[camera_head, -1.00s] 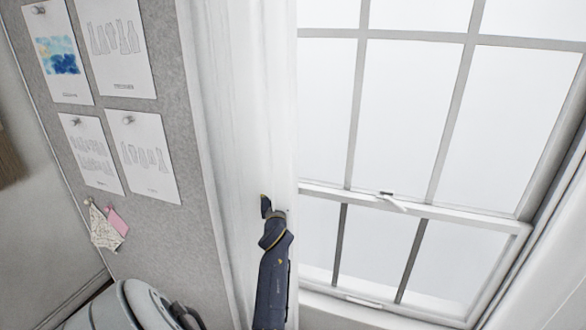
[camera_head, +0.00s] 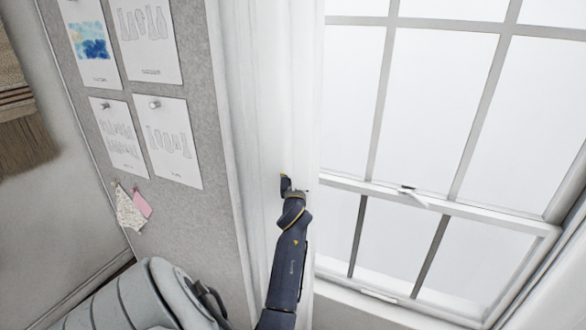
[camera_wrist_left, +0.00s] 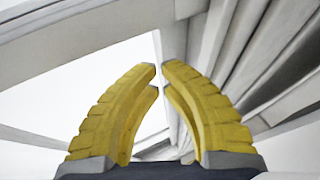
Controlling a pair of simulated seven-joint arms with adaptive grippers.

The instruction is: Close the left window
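The white-framed window (camera_head: 430,204) fills the right of the head view, with a small latch (camera_head: 408,190) on its middle rail and a handle (camera_head: 379,296) on the lower sash's bottom rail. Whether a gap is under that rail is hard to tell. My left gripper (camera_head: 286,184) is in front of the white vertical folds or trim left of the panes. In the left wrist view its yellow fingers (camera_wrist_left: 159,68) have their tips almost together, with nothing clearly between them. White frame strips lie beyond; contact cannot be told. My right gripper is out of view.
A grey pinboard (camera_head: 195,225) with paper sheets (camera_head: 172,140) stands left of the white folds (camera_head: 265,110). A rounded grey padded object (camera_head: 135,300), perhaps a chair, is at the bottom left. A fringed hanging (camera_head: 25,145) is at the far left.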

